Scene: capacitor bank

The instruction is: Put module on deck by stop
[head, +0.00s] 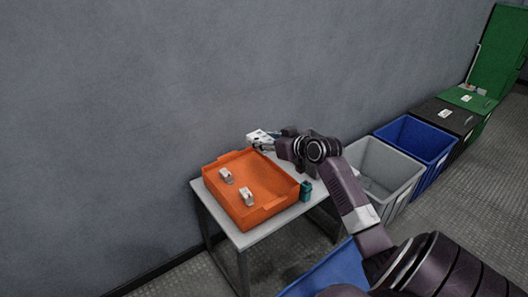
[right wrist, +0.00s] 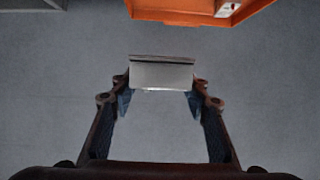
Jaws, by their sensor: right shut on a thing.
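My right gripper (head: 270,144) is shut on a whitish module (head: 257,137), near the back corner of an orange tray (head: 283,207). In the right wrist view the module (right wrist: 160,74) sits between the fingertips (right wrist: 160,100), with plain grey behind it. The module looks raised, but its exact height cannot be told. Two similar white modules, a left one (head: 226,176) and a right one (head: 247,196), are inside the tray. I cannot make out which part is the deck or the stop. My left gripper is not in view.
The tray rests on a light-topped table (head: 243,239) against a grey wall. A small teal object (head: 306,190) stands right of the tray. Grey (head: 388,168), blue (head: 416,143), black (head: 447,120) and green (head: 478,102) bins line the wall at right.

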